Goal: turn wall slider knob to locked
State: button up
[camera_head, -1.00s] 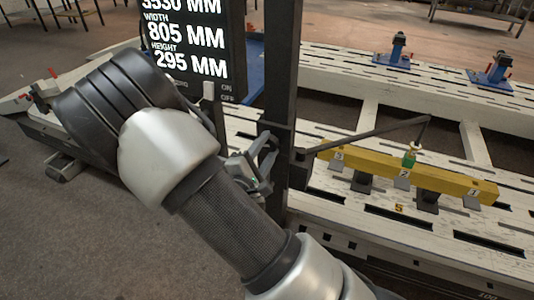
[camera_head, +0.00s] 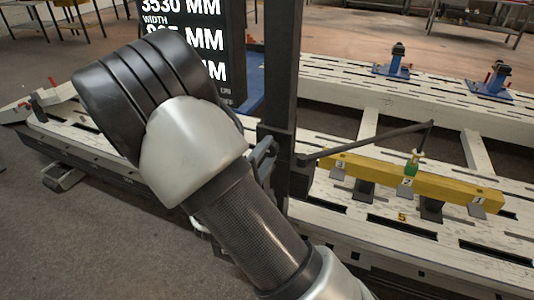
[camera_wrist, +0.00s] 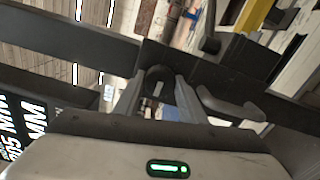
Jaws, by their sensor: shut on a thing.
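The wall slider is a dark block (camera_head: 298,172) on the black upright post (camera_head: 281,75) in the head view. In the wrist view, my gripper (camera_wrist: 160,95) has its grey fingers closed about a dark rounded knob (camera_wrist: 159,74) at the dark beam. Much of the knob is hidden between the fingers, and its lock marking cannot be read. A grey curved handle (camera_wrist: 232,106) is just right of the fingers. In the head view, my arm hides most of the gripper and the knob.
A display panel (camera_head: 230,45) with millimetre readings stands left of the post, partly covered by my arm. A thin dark rod (camera_head: 370,138) reaches right from the slider over a yellow beam (camera_head: 455,193) with numbered tags. Blue clamps (camera_head: 398,62) stand behind.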

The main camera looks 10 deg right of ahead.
jog(key=o, duration=1)
jog(key=shift+o, duration=0.2)
jog(key=p+v, duration=0.1)
jog(key=v, duration=1.6)
jog(key=shift+s, duration=0.15)
jog(key=shift+a+r, duration=0.1)
